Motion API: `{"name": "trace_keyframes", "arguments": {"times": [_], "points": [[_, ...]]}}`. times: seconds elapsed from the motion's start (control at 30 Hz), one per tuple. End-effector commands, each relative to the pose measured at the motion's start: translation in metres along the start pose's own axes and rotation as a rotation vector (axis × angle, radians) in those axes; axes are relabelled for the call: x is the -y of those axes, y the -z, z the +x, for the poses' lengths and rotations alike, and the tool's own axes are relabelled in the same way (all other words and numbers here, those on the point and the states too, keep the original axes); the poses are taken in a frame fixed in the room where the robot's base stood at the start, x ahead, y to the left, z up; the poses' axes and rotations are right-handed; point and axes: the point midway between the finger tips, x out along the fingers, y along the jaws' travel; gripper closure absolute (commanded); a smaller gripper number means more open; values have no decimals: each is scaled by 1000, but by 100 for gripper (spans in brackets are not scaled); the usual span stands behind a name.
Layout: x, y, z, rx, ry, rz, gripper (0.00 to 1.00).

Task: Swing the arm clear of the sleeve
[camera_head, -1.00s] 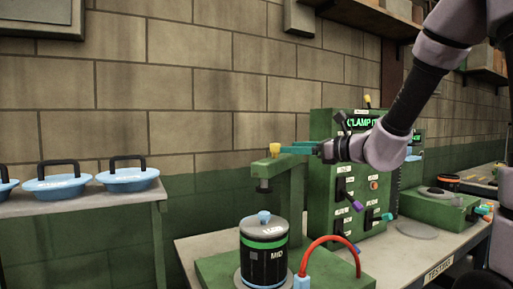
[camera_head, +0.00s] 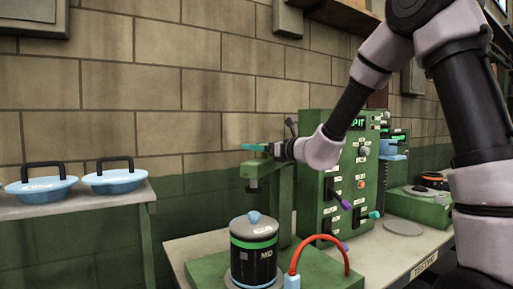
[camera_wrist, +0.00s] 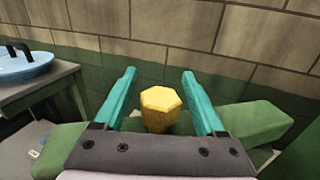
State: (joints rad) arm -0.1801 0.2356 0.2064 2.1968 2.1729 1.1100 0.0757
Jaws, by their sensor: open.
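A black cylinder marked MID (camera_head: 254,262), with a green band, a grey lid and a blue knob, stands upright on the green base of the press; it may be the sleeve, but I cannot tell. Above it is the green press arm (camera_head: 252,170). A yellow hexagonal knob (camera_wrist: 160,102) sits on top of the press. My gripper (camera_wrist: 158,72) is open, its teal fingers on either side of the knob with a gap on each side. In the head view my gripper (camera_head: 256,148) is at the top of the press, above the cylinder.
A green control panel (camera_head: 335,190) with levers stands close to the right of the press. A red hose (camera_head: 318,240) arches beside the cylinder. Blue dishes with black handles (camera_head: 112,180) sit on a side table at left. A block wall (camera_head: 150,110) is behind.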

Motion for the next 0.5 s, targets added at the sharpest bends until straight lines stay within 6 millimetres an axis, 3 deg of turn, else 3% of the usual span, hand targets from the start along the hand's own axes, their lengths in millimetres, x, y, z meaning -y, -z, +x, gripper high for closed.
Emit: {"name": "trace_keyframes", "arguments": {"times": [0.23,0.27,0.43,0.5], "points": [[0,0,1,-1,0,0,27],[0,0,1,-1,0,0,35],[0,0,1,-1,0,0,100],[0,0,1,-1,0,0,100]]}}
